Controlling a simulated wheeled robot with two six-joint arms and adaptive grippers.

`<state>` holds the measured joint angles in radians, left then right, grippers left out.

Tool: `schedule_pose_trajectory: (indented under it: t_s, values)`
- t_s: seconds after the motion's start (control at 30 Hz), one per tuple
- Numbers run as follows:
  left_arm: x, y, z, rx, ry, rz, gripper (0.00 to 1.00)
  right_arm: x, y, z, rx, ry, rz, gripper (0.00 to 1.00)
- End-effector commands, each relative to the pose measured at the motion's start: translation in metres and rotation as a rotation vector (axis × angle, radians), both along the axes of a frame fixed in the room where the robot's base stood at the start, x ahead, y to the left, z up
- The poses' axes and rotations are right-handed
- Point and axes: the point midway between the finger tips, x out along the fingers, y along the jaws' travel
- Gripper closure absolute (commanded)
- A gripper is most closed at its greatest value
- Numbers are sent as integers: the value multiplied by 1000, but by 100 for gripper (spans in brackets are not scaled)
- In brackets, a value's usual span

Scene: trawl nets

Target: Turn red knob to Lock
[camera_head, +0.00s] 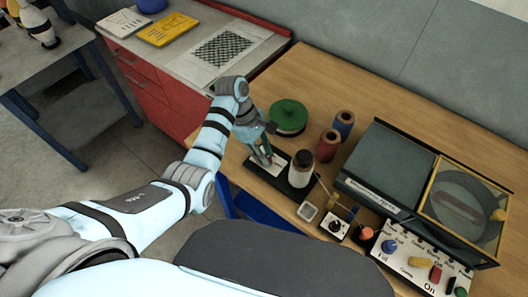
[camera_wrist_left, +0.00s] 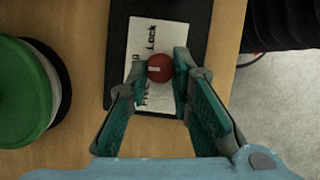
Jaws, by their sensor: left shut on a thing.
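The red knob (camera_wrist_left: 160,68) sits on a white label plate (camera_wrist_left: 145,36) fixed to a black base (camera_wrist_left: 185,12). In the left wrist view, "Lock" reads near the plate's top and "Free" lower down, beside the knob. A pale mark on the knob faces left, between the two words. My left gripper (camera_wrist_left: 161,70) has its teal-padded fingers on either side of the knob and is shut on it. In the head view, my left gripper (camera_head: 264,157) reaches down to the black base (camera_head: 296,190) and largely hides the knob. My right gripper is not in view.
A green spool (camera_head: 288,115) stands close behind the gripper. A dark bottle with a white band (camera_head: 301,169) stands just right of it. Red (camera_head: 328,146) and blue (camera_head: 344,124) spools stand farther back. A control panel (camera_head: 415,258) and glass-topped case (camera_head: 385,165) fill the right.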

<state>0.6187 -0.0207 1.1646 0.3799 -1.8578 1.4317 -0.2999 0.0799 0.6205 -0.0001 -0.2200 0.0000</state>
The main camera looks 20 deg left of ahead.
Motion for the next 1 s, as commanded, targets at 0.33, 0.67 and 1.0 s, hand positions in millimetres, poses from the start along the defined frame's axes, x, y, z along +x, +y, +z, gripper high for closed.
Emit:
schedule_pose_trajectory:
  t_s: [0.33, 0.67, 1.0]
  values:
    - [1, -1, 1, -1, 1, -40, 100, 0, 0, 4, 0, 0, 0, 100]
    - [2, -2, 2, -2, 4, -241, 100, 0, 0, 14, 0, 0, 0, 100]
    - [5, -4, -1, -2, 2, -560, 100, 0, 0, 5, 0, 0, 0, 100]
